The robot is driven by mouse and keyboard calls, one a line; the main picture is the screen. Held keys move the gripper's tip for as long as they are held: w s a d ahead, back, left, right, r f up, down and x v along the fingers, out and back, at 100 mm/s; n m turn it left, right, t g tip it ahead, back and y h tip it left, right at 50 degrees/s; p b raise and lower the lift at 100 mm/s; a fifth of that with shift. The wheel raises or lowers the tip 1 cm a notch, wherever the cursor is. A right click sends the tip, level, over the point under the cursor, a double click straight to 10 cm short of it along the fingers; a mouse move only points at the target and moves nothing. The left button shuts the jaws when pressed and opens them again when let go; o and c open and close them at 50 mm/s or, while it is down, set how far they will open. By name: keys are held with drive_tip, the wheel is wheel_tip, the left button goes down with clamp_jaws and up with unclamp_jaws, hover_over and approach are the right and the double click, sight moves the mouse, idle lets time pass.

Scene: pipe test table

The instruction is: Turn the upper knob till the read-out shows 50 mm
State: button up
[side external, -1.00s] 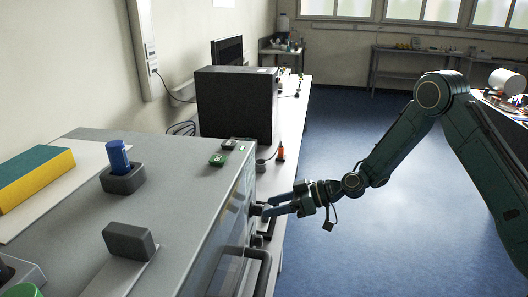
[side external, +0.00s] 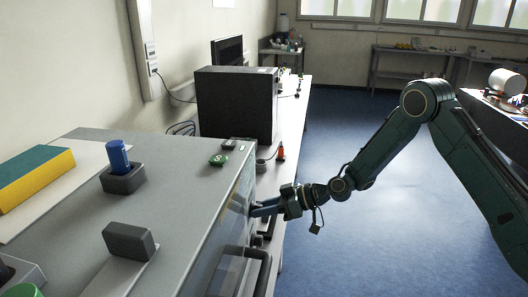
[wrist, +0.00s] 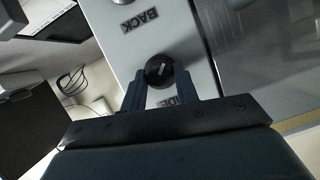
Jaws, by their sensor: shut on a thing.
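My gripper (side external: 254,211) reaches the front panel of the grey machine (side external: 190,195) from the right in the side view. In the wrist view my gripper (wrist: 160,92) has its two blue fingers shut on a round black knob (wrist: 159,69) with a light pointer mark. This is the upper knob; a label ending in "IDE" beside it is partly covered by a finger. A lower knob (wrist: 123,2) is cut off at the top edge, beyond the label "BACK". It also shows below my gripper in the side view (side external: 258,240). No read-out can be read in either view.
A clear panel with a dark handle (side external: 262,268) juts out below the knobs. A dark box (side external: 236,105) stands on the bench behind. The floor at right is open.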

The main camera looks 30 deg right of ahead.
drive_tip(key=shift+m, duration=0.3)
drive_tip(key=shift+w+d+m+g+y, duration=0.15)
drive_tip(key=shift+m+g+y, duration=0.35)
drive_tip(key=shift+m+y, duration=0.35)
drive_tip(key=m+y, duration=0.1)
drive_tip(key=m, duration=0.1)
drive_tip(key=m+y, duration=0.1)
drive_tip(key=m, duration=0.2)
drive_tip(key=m+g+y, duration=0.1)
drive_tip(key=m+y, duration=0.1)
drive_tip(key=m, duration=0.1)
drive_tip(key=shift+w+d+f, duration=0.1)
drive_tip(key=shift+f, duration=0.25)
drive_tip(key=o, duration=1)
drive_tip(key=shift+r, duration=0.1)
